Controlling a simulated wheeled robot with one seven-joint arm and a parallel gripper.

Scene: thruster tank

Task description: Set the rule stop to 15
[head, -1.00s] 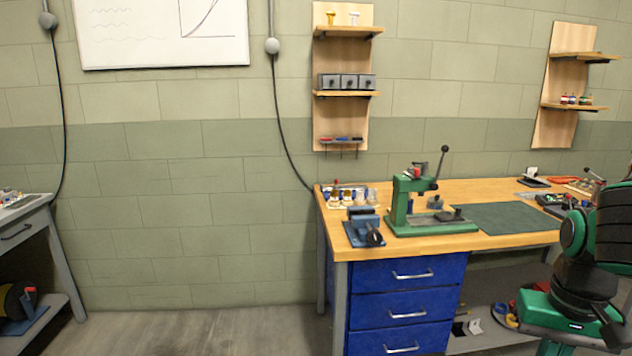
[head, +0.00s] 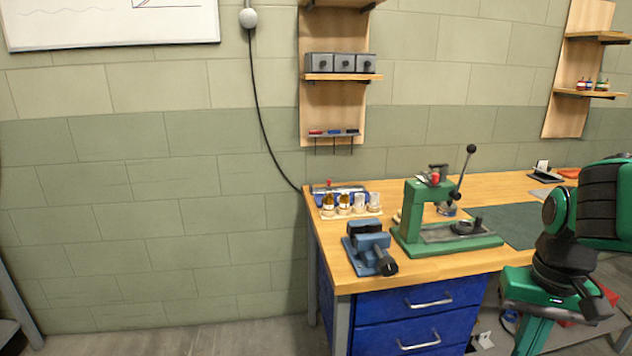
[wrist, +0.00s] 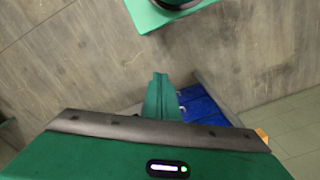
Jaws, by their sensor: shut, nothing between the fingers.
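A long narrow grey bar with a red knob on a blue base (head: 340,190) lies at the back left of the wooden bench in the head view. It may be the rule with its stop, but it is too small to tell, and no scale marks can be read. Small bottles stand in front of it and hide part of it. My gripper (wrist: 160,77) shows in the wrist view with its green fingers together and nothing between them. It points down over the floor, away from the bench top.
The wooden bench (head: 440,262) carries a blue vise (head: 368,248), a green lever press (head: 425,215), a row of small bottles (head: 350,204) and a dark green mat (head: 512,222). Blue drawers (head: 418,312) are below. A wall shelf (head: 340,77) hangs behind.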

